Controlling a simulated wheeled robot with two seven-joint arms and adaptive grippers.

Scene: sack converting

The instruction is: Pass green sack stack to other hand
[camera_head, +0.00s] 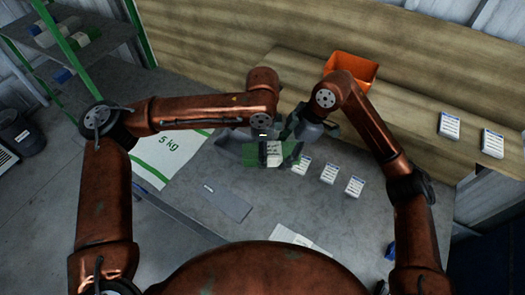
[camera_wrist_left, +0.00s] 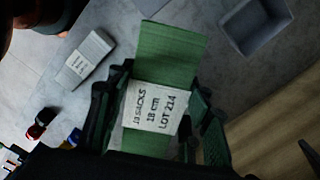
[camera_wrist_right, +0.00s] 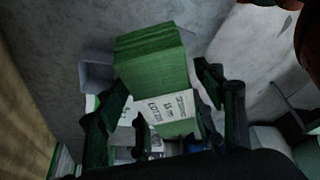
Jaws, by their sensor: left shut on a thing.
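The green sack stack (camera_head: 250,155) has a white paper band printed "18 cm LOT 214". It is held above the grey table in the middle of the head view. My left gripper (camera_head: 264,152) is shut on it; the left wrist view shows the stack (camera_wrist_left: 168,55) between the fingers (camera_wrist_left: 160,115). My right gripper (camera_head: 294,156) is at the right side of the stack. In the right wrist view, the stack (camera_wrist_right: 155,65) lies between the right fingers (camera_wrist_right: 168,110), which look spread apart, with a gap visible on the left. Finger contact on the far side is hidden.
A white "5 kg" sack (camera_head: 165,160) lies left, a grey banded stack (camera_head: 222,200) in front. Labelled packs (camera_head: 329,173) lie right. An orange bin (camera_head: 360,68) stands at the back; more packs (camera_head: 449,126) rest on the wooden ledge.

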